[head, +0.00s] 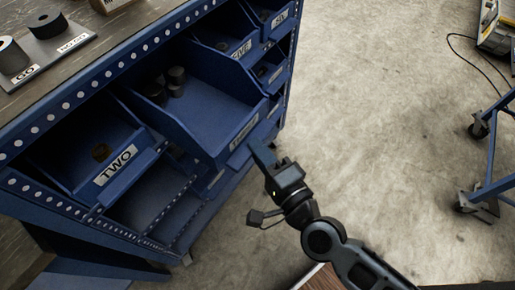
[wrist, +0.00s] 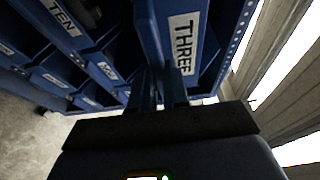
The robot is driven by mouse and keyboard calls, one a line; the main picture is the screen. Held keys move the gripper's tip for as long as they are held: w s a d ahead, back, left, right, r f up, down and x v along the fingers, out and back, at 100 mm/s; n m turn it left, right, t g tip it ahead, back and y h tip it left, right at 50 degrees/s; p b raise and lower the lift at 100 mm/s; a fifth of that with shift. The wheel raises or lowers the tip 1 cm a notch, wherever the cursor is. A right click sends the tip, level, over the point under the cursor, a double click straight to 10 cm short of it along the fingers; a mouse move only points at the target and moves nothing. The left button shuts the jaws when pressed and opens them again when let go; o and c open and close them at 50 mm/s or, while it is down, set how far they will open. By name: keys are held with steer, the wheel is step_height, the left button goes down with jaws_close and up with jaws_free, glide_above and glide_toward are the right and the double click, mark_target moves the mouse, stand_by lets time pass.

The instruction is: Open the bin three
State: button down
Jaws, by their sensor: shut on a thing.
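Bin three (head: 200,110) is a blue drawer-like bin that stands well out of the blue rack, with several dark cylinders (head: 175,80) at its back left. Its label is hard to read in the head view but reads THREE in the wrist view, on the bin's front (wrist: 182,45). My gripper (head: 258,152) is at the lower right front edge of bin three, shut on it. In the wrist view both fingers of my gripper (wrist: 160,92) reach to the front beside the label. The exact part held is hidden.
Bin two (head: 85,150) sits to the left in the rack, holding a small dark object. Bins five (head: 240,50) and six (head: 280,18) are at the upper right. A blue wheeled cart (head: 490,150) stands far right. The concrete floor between is clear.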

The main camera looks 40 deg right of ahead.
steer(key=c, duration=1.1)
jaws_free()
steer(key=s, duration=0.2)
steer(key=s+b, duration=0.1)
steer(key=s, duration=0.2)
steer(key=s+b, duration=0.1)
steer(key=s, duration=0.1)
steer(key=shift+s+a, duration=0.35)
steer(key=shift+s, duration=0.05)
steer(key=s+d+r+n+g, duration=0.1)
steer(key=s+r+n, duration=0.1)
steer(key=s+n, duration=0.3)
steer(key=s+r+n+g+y, duration=0.1)
steer(key=s+r+n, duration=0.2)
steer(key=s+n, duration=0.3)
steer(key=s+d+r+n+g, duration=0.1)
steer(key=s+r+n, duration=0.1)
steer(key=s+n, duration=0.3)
steer(key=shift+s+d+r+n+y, duration=0.15)
steer(key=shift+s+d+r+n, duration=0.05)
steer(key=shift+n, duration=0.55)
steer(key=shift+s+d+r+n+y, duration=0.15)
steer(key=shift+s+n, duration=0.05)
steer(key=shift+n, duration=0.55)
